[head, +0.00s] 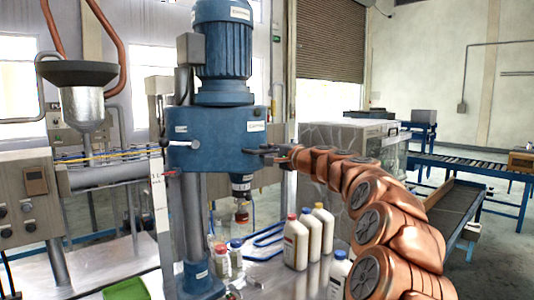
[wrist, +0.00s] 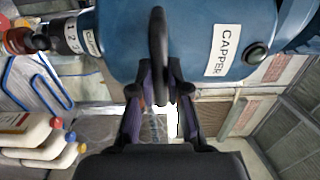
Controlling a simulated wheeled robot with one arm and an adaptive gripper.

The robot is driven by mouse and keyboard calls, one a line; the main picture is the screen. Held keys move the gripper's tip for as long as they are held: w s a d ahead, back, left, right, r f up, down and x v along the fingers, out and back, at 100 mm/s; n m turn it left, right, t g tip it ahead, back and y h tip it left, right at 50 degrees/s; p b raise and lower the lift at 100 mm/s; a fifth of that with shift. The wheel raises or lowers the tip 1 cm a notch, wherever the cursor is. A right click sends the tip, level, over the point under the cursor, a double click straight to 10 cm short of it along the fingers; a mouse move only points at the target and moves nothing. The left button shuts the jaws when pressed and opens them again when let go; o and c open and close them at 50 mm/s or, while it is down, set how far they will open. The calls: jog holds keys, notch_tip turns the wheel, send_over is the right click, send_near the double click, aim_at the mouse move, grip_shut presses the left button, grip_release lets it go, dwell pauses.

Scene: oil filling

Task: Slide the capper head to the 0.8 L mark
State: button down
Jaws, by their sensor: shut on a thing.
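The capper head (head: 215,135) is a blue housing with a motor on top, mounted on a blue-grey column. In the wrist view the head (wrist: 185,50) carries a CAPPER label. A dark handle (wrist: 158,45) sticks out from its side. My gripper (head: 272,152) is at the right side of the head, and its fingers (wrist: 160,92) are shut on this handle. A pale scale strip (head: 160,205) stands left of the column with a "1 L" label near its top. A small red pointer (head: 171,173) sits close to that label. Other marks are too small to read.
Several bottles, among them a white one with a red cap (head: 296,245), stand on the bench below and right of the head. A steel funnel (head: 82,100) and a control box (head: 27,195) are at the left. A conveyor (head: 470,170) is at the right.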

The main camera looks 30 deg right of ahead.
jog(key=shift+f, duration=0.15)
jog(key=shift+f+b, duration=0.65)
jog(key=shift+f, duration=0.05)
jog(key=shift+f+b, duration=0.3)
jog(key=shift+f, duration=0.05)
dwell(1.0)
jog(key=c, duration=0.8)
grip_release()
jog(key=shift+r, duration=0.1)
jog(key=s+d+b, duration=0.1)
jog(key=s, duration=0.8)
jog(key=shift+d, duration=0.15)
dwell(0.4)
